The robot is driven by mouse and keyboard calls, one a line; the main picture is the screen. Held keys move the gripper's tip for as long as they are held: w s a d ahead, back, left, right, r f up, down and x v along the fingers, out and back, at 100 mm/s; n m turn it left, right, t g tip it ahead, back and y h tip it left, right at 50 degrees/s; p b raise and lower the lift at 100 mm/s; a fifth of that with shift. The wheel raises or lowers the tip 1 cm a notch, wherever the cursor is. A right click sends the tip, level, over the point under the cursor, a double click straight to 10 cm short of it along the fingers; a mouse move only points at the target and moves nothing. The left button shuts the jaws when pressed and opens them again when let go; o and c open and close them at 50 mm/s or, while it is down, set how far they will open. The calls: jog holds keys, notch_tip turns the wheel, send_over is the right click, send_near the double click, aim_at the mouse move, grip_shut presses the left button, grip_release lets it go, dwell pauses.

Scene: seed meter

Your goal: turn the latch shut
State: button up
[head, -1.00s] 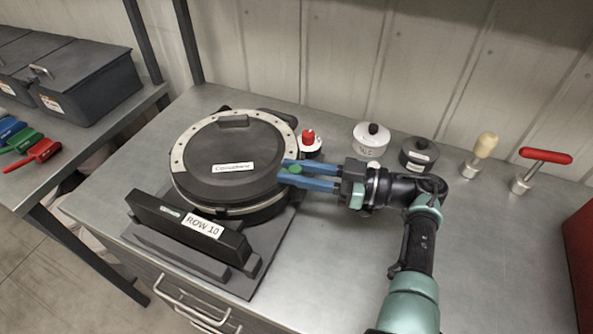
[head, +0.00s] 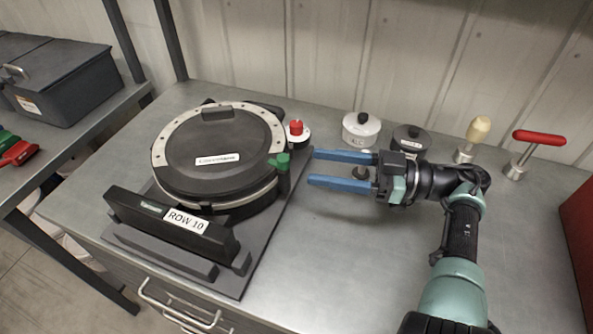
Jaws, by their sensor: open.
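The seed meter (head: 215,170) is a round black housing with a pale dotted rim, its lid down, on a dark base plate. The green latch (head: 281,163) sits at the right edge of the lid, standing upright against the housing's side. I cannot tell whether it is fully engaged. My gripper (head: 311,167) has two blue fingers, spread apart and empty, pointing left. The fingertips are a short gap to the right of the latch and do not touch it.
A red knob (head: 296,128) stands behind the latch. A white lidded pot (head: 360,131), a dark pot (head: 411,139), a wooden-handled tool (head: 477,131) and a red T-handle (head: 539,137) line the back. A black block labelled ROW 10 (head: 170,222) fronts the meter.

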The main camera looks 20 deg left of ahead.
jog(key=d+b, duration=0.4)
jog(key=d, duration=0.1)
jog(key=shift+w+d, duration=0.25)
jog(key=shift+w, duration=0.1)
